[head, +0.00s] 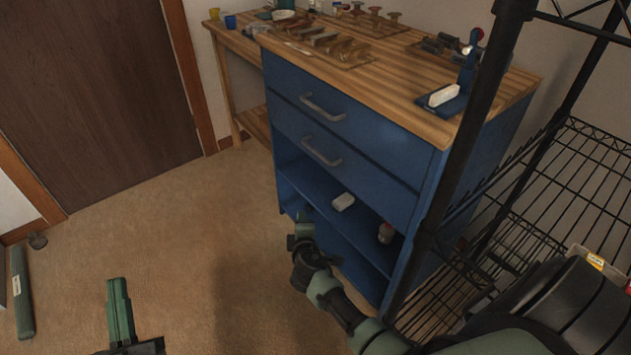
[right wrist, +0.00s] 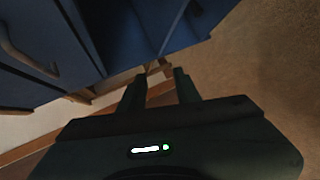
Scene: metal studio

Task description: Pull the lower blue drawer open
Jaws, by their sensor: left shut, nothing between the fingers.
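The blue cabinet has two drawers, both looking shut. The lower blue drawer (head: 350,165) has a grey bar handle (head: 321,152); in the right wrist view a bar handle (right wrist: 27,52), apparently the same one, is at the upper left. My right gripper (head: 302,232) is below and in front of that drawer, by the open shelf, apart from the handle. In the right wrist view its fingers (right wrist: 160,88) stand apart with nothing between them. My left gripper (head: 119,300) is shut and empty over the carpet at the lower left, far from the cabinet.
The upper drawer (head: 350,125) has its own handle. A black wire rack (head: 560,190) stands close on the right. Tools lie on the wooden top (head: 400,85).

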